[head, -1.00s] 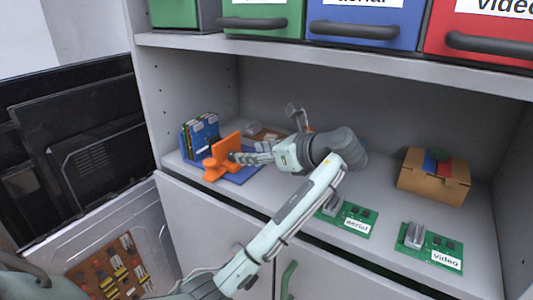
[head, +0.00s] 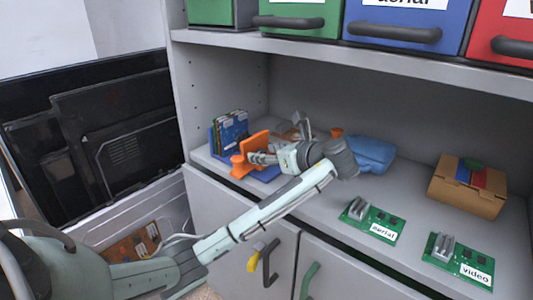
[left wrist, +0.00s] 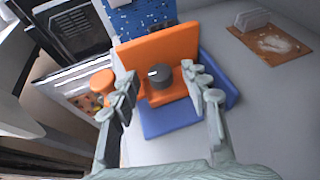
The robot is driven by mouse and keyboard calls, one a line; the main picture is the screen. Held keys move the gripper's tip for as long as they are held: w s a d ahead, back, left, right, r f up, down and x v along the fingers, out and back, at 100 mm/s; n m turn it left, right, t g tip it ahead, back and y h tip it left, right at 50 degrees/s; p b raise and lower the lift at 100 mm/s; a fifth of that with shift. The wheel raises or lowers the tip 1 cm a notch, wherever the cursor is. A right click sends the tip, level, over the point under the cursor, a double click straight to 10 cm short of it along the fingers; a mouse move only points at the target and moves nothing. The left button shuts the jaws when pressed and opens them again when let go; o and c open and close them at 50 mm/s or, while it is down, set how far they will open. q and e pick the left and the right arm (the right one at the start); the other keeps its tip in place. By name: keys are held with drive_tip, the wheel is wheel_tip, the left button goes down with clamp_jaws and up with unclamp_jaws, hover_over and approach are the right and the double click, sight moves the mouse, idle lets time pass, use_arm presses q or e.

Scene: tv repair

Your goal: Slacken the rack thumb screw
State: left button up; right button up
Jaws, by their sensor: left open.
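The rack is a blue base (left wrist: 170,118) with an orange upright plate (left wrist: 155,55); in the head view the orange plate (head: 254,146) stands on the shelf's left side. A dark grey round knob (left wrist: 160,76), seemingly the thumb screw, sits on the orange part in the left wrist view. In the head view my left gripper (head: 256,158) is at the orange plate. In the left wrist view its open fingers (left wrist: 163,85) lie to either side of the knob; contact cannot be told. The knob is hidden in the head view. My right gripper is not in view.
Green boards (head: 231,130) stand behind the orange plate. A blue cloth-like item (head: 371,154), a cardboard box (head: 467,187), an aerial board (head: 372,221) and a video board (head: 458,262) lie to the right. Drawers (head: 396,32) hang above.

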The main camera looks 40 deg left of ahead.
use_arm(q)
clamp_jaws()
drive_tip(key=shift+n+g, duration=0.3)
drive_tip(key=n+g, duration=0.2)
drive_tip(key=w+n+g, duration=0.1)
drive_tip(key=n+g, duration=0.1)
drive_tip(key=g, duration=0.1)
drive_tip(key=shift+d+y, duration=0.2)
drive_tip(key=shift+y, duration=0.1)
drive_tip(key=n+g, duration=0.1)
drive_tip(key=n+g+h, duration=0.1)
drive_tip(key=n+g, duration=0.2)
drive_tip(key=shift+w+a, duration=0.15)
drive_tip(key=shift+w, duration=0.2)
drive_tip(key=shift+n+g+h, duration=0.3)
drive_tip(key=shift+a+g, duration=0.1)
drive_tip(key=shift+g, duration=0.2)
